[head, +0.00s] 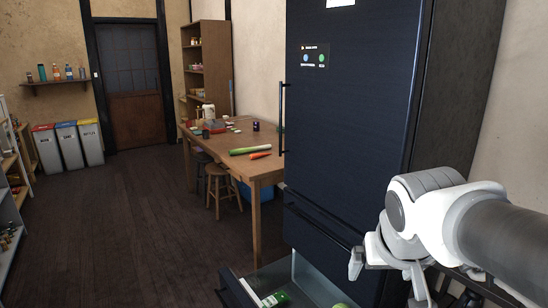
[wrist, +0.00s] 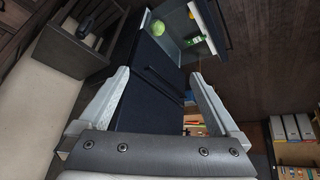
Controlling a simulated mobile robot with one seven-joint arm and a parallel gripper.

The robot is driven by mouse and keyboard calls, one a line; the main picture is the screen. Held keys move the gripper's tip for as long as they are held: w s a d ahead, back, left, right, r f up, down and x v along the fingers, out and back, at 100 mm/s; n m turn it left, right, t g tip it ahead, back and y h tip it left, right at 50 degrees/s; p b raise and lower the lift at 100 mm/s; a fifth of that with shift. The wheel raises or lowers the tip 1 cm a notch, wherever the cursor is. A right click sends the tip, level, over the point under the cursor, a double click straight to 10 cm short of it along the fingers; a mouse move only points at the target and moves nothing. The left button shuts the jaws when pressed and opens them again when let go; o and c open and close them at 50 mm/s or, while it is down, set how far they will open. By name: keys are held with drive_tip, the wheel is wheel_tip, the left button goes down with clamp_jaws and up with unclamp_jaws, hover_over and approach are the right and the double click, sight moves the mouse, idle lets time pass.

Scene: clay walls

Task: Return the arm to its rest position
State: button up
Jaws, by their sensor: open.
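My arm reaches in from the right of the head view, in front of the dark blue fridge (head: 342,110). My gripper (wrist: 160,92) shows in the wrist view with its two fingers spread wide and nothing between them. In the head view my gripper hangs at the lower right, partly cut off by the bottom edge. The fridge's bottom drawer (head: 235,290) stands open below. It holds a green package (head: 275,299) and a round green thing, which also shows in the wrist view (wrist: 158,28). My gripper is apart from the drawer.
A wooden table (head: 258,165) with several items stands left of the fridge, with stools (head: 222,185) beside it. Bins (head: 70,147) and a door (head: 134,85) are at the back. Shelves line the left edge. The dark floor (head: 120,230) between is clear.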

drive_tip(key=s+a+f+n+y+b, duration=0.1)
drive_tip(key=s+a+f, duration=0.1)
drive_tip(key=s, duration=0.3)
drive_tip(key=s+a+f, duration=0.2)
drive_tip(key=s, duration=0.3)
wheel_tip(320, 180, up, 21)
drive_tip(key=p, duration=2)
drive_tip(key=shift+w+d, duration=0.3)
drive_tip(key=shift+w, duration=0.05)
